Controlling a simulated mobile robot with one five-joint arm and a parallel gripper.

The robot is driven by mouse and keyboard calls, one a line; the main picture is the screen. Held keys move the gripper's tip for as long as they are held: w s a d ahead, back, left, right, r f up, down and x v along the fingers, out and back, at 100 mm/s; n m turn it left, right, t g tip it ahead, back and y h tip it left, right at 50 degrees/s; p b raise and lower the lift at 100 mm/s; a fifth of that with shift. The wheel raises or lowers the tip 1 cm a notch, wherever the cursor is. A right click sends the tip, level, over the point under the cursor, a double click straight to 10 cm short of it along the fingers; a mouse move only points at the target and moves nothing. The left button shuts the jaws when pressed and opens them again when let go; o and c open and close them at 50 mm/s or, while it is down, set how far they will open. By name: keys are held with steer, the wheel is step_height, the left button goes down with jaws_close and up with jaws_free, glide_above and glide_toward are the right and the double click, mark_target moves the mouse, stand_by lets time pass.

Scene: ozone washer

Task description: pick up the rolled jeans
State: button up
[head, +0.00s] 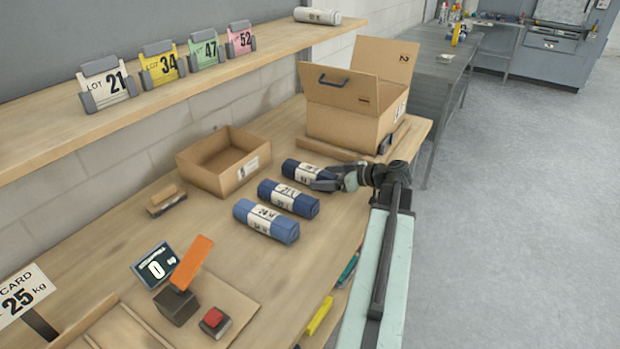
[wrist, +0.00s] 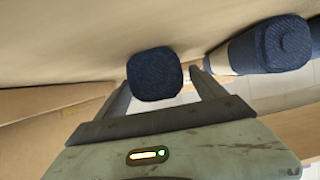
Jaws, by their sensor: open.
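Three rolled jeans with pale paper bands lie in a row on the wooden table. The far, dark roll (head: 305,172) is closest to my gripper (head: 328,181). The middle roll (head: 288,198) and the near, lighter blue roll (head: 266,221) lie in front of it. In the wrist view, the end of one dark roll (wrist: 154,74) shows between the two spread fingers of my gripper (wrist: 165,82). A second roll (wrist: 272,46) lies to the right, outside the fingers. My gripper is open; I cannot tell whether either finger touches the roll.
An open empty carton (head: 222,183) stands left of the rolls. A larger flapped box (head: 345,120) stands behind my gripper. A weight display (head: 156,266), an orange-handled device (head: 184,280) and a red button (head: 213,318) occupy the near table. Lot cards line the shelf (head: 190,85).

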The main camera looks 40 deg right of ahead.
mark_target(308, 167)
steer(key=shift+x, duration=1.15)
steer(key=shift+s, duration=0.1)
steer(key=shift+c, duration=0.3)
jaws_close()
steer(key=shift+r, duration=0.1)
steer(key=shift+r+p, duration=0.3)
step_height(308, 167, up, 3)
steer(key=p, duration=0.3)
steer(key=shift+r, duration=0.1)
steer(key=s, duration=1)
steer(key=s+r+p, duration=0.1)
steer(key=s, duration=0.5)
steer(key=shift+a, duration=0.2)
